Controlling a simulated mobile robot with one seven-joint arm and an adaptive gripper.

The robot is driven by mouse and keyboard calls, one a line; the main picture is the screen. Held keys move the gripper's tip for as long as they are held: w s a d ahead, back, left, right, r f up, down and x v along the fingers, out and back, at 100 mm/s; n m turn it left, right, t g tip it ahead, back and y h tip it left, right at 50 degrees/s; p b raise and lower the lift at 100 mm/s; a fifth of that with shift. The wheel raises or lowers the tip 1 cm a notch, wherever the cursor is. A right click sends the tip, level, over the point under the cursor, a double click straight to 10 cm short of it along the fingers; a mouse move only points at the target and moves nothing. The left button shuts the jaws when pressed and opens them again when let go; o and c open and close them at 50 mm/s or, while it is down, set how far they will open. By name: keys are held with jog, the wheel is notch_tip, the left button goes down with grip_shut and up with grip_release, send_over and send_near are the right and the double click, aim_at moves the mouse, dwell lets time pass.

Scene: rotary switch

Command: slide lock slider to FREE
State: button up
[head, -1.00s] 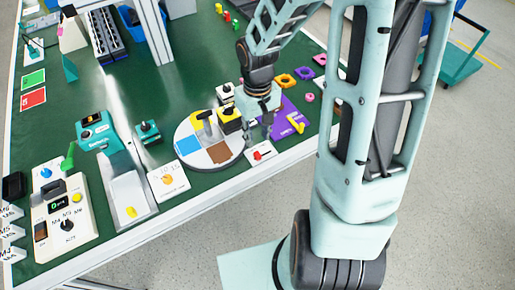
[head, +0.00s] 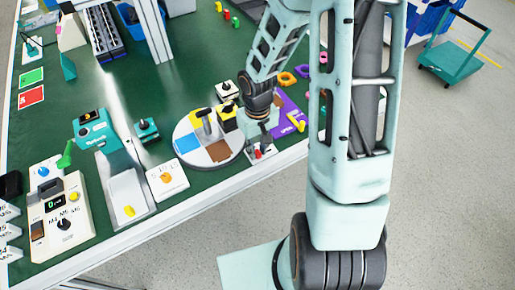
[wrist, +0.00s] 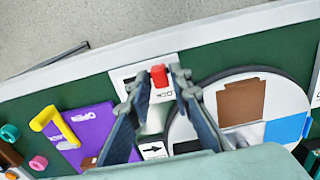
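The lock slider (wrist: 159,76) is a small red block on a white plate (wrist: 130,74) near the table's edge in the wrist view. Black lettering that seems to read LOCK is beside it. My gripper (wrist: 158,84) is open, with one finger on each side of the red slider. I cannot tell whether either finger touches it. In the head view the plate (head: 266,155) and the slider (head: 258,154) are partly covered by my gripper (head: 258,146). The FREE marking is not readable.
A round turntable (head: 188,131) with coloured sectors stands just left of the plate in the head view. A purple board (wrist: 92,122) with a yellow handle (wrist: 52,126) lies on the other side. The table edge (wrist: 70,73) is close by.

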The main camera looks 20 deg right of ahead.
grip_shut()
jog(key=shift+w+d+p, duration=0.2)
jog(key=shift+d, duration=0.5)
jog(key=shift+w+d+p, duration=0.15)
jog(key=shift+w+d, duration=0.05)
jog(key=shift+d, duration=0.55)
jog(key=shift+w+d+p, duration=0.2)
jog(key=shift+d, duration=0.5)
jog(key=shift+o, duration=2)
grip_release()
jog(key=shift+d, duration=0.1)
jog(key=shift+r, duration=0.1)
notch_tip(320, 180, up, 12)
